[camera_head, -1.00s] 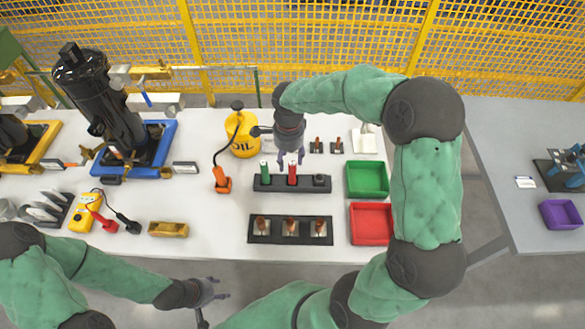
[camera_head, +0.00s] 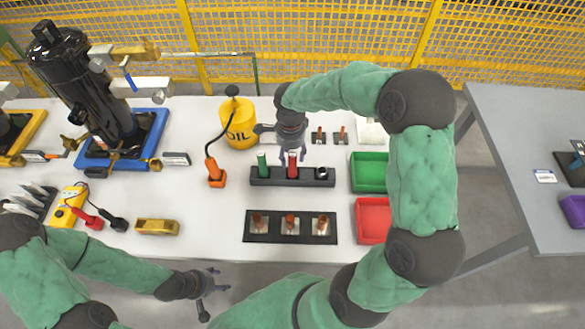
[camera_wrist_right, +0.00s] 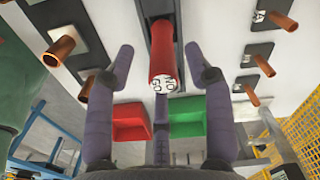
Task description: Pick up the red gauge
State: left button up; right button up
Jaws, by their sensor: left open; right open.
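The red gauge (camera_head: 292,163) stands upright in the middle of a black holder (camera_head: 262,182), beside a green gauge (camera_head: 262,163). In the right wrist view the red gauge (camera_wrist_right: 162,60) points at the camera and its end face bears the letters "NO GO". My right gripper (camera_head: 291,153) is over the red gauge from behind. In the wrist view its open fingers (camera_wrist_right: 163,75) lie on both sides of the gauge, with gaps to it. My left gripper (camera_head: 212,282) is open and empty, off the table's front edge.
A green bin (camera_head: 368,170) and a red bin (camera_head: 373,218) stand right of the holder. A black plate (camera_head: 248,238) with copper-coloured pieces lies in front. A yellow oil can (camera_head: 239,126) and an orange-based tool (camera_head: 216,178) stand left.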

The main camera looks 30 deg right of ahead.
aim_at(293, 163)
jog(key=shift+d+f+b, duration=0.15)
jog(key=shift+f+b, duration=0.45)
jog(key=shift+f, duration=0.8)
jog(key=shift+d+f+b, duration=0.15)
jog(key=shift+f+b, duration=0.4)
jog(key=shift+f, duration=0.8)
jog(key=shift+r, duration=0.1)
grip_shut()
